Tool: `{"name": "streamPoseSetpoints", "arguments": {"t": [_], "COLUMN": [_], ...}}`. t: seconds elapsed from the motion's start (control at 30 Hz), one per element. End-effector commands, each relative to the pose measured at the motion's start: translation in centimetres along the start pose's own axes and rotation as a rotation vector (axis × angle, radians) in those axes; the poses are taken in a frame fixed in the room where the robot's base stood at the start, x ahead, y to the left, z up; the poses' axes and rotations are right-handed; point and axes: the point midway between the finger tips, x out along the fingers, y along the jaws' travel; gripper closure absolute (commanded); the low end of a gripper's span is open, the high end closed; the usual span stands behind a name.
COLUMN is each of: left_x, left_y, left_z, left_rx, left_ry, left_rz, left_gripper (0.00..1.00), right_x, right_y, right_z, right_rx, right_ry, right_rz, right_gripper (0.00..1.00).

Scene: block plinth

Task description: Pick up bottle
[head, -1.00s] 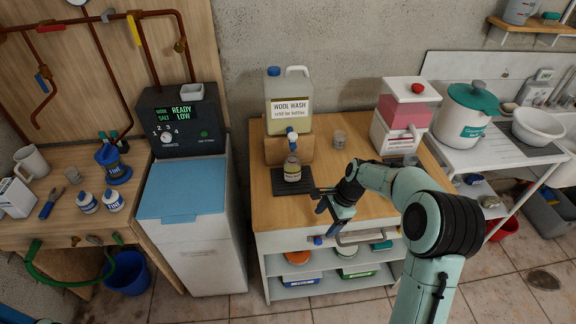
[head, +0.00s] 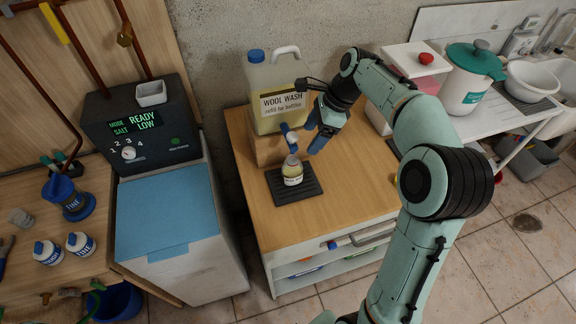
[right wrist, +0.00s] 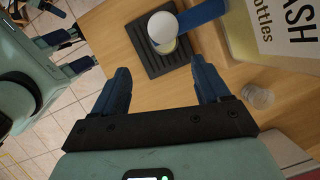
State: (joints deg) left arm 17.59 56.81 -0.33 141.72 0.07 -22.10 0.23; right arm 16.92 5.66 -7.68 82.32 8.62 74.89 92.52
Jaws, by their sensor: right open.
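The bottle (head: 293,174), small and clear with a pale label and yellowish contents, stands upright on a black ribbed mat (head: 311,186). It is right under the white and blue tap (head: 291,137) of a large wool wash canister (head: 262,90). In the right wrist view the tap hides most of the bottle (right wrist: 168,47). My right gripper (head: 316,132) is open and empty, above and right of the bottle, close to the tap. Its two blue fingers are spread (right wrist: 160,68) in the wrist view.
The canister stands on a wooden block (head: 262,150) behind the bottle. A clear cup (right wrist: 258,95) stands right of the fingers in the wrist view. The wooden top in front is clear.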

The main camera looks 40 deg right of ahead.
Motion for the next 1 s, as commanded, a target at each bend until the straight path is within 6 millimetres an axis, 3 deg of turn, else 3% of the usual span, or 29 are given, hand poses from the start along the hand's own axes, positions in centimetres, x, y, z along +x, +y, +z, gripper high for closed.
{"name": "streamPoseSetpoints", "arguments": {"t": [0.03,0.2,0.47,0.7,1.0], "left_x": [0.5,1.1,1.2,1.6,1.7], "left_y": [-0.3,-0.6,-0.7,-0.8,-0.9], "left_z": [0.3,0.6,0.6,0.7,0.8], "left_rx": [-0.002,-0.003,-0.003,-0.004,-0.004], "left_ry": [-0.005,-0.008,-0.009,-0.011,-0.011], "left_rz": [-0.002,-0.003,-0.003,-0.004,-0.004], "left_gripper": [0.06,0.06,0.06,0.06,0.06], "right_x": [1.5,4.4,6.3,9.8,10.8], "right_y": [0.1,0.1,-0.1,-0.6,-0.7], "right_z": [-0.2,-0.1,-0.1,-0.2,-0.2], "right_rx": [0.0,0.0,-0.001,-0.001,-0.001], "right_ry": [0.001,0.001,0.0,0.001,0.0], "right_rz": [0.007,0.005,0.003,0.004,0.001], "right_gripper": [0.25,0.25,0.25,0.25,0.25]}}
